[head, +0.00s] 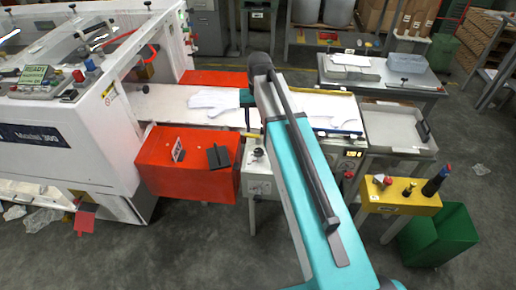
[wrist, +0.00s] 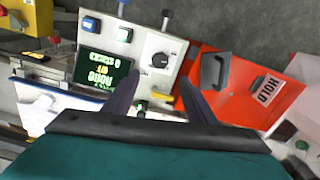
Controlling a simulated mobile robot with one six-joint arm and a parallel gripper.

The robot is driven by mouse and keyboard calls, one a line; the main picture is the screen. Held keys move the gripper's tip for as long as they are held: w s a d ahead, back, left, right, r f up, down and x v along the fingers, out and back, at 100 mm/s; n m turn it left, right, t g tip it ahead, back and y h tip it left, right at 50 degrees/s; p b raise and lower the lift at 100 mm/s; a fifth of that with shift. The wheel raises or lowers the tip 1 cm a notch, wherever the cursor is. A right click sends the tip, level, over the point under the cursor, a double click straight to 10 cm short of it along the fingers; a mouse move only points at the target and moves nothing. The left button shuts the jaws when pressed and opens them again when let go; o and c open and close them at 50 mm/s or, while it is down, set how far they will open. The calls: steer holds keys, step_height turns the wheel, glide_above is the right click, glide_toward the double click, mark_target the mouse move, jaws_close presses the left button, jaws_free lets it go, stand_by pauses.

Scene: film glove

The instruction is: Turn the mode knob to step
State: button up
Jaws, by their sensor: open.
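The mode knob appears to be the dark round knob (wrist: 158,60) on a pale control panel (wrist: 171,45) in the wrist view. It has marks around it, too small to read, so I cannot tell its setting. In the head view a small dark knob (head: 257,153) shows on the panel front, just left of my arm. My gripper (wrist: 160,80) is open in the wrist view, with its two dark fingers spread either side of the knob's line of sight. The fingers look apart from the knob, and nothing is between them. In the head view my arm hides most of the gripper.
A lit green display (wrist: 104,68) and push buttons sit beside the knob. A yellow handle (wrist: 161,96) lies close below it. A red box (head: 180,178) with a HOLD sign (wrist: 265,88) adjoins the panel. A yellow button box (head: 402,205) stands right of my arm.

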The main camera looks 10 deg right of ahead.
mark_target(259, 151)
steer(key=shift+f+p, duration=2)
steer(key=shift+f, duration=4.5)
steer(key=c, duration=1)
